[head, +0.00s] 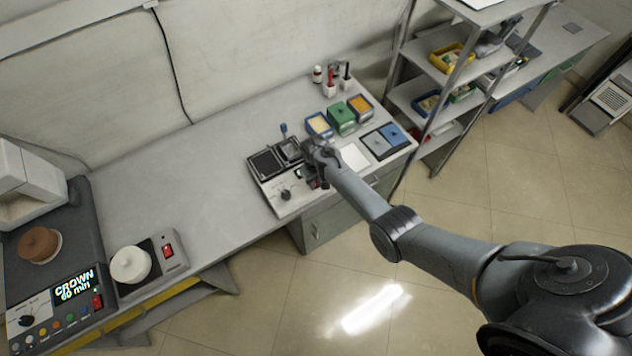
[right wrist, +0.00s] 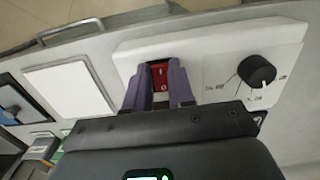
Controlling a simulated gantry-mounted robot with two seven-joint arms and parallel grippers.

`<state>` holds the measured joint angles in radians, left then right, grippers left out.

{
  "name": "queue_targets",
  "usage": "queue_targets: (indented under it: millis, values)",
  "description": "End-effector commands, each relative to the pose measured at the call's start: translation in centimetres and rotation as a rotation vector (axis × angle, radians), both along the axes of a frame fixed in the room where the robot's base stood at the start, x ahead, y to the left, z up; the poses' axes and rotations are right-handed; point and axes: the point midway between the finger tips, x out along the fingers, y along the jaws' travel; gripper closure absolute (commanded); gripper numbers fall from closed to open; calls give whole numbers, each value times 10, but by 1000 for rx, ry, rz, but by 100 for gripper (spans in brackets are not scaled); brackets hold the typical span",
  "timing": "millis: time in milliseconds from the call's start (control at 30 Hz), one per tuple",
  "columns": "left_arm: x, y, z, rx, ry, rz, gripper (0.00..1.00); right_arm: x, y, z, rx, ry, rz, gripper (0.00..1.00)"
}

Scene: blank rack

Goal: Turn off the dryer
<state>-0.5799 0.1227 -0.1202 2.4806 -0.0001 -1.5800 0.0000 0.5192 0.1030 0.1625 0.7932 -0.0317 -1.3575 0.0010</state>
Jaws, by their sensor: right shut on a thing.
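The dryer, a white unit with a black knob (head: 285,195) and dark top parts (head: 266,163), sits at the bench's front edge in the head view. In the right wrist view its white front panel (right wrist: 220,55) shows the black knob (right wrist: 257,70) and a red rocker switch (right wrist: 160,75). My right gripper (head: 317,182) is over the right end of the dryer. In the right wrist view the gripper (right wrist: 160,72) has one purple-grey finger on each side of the red switch and is shut on it. The switch's exact tilt is unclear. My left gripper is out of view.
A white pad (head: 354,157) and a blue-and-grey tray (head: 383,141) lie right of the dryer. Yellow, green and orange containers (head: 341,118) stand behind. The bench between (head: 190,190) is clear.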

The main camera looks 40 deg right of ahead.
Motion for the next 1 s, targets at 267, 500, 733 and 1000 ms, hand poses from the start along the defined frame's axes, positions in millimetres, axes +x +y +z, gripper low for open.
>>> queue_targets:
  millis: [267, 500, 733, 1000]
  values:
    - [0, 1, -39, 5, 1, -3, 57, 7, -1, -4, 29, 175, 0, 100]
    - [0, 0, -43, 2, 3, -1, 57, 6, -1, 1, 36, 221, 0, 100]
    - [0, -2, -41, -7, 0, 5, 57, 6, -1, 1, 36, 220, 0, 72]
    - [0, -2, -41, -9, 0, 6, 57, 6, -1, 2, 36, 220, 0, 51]
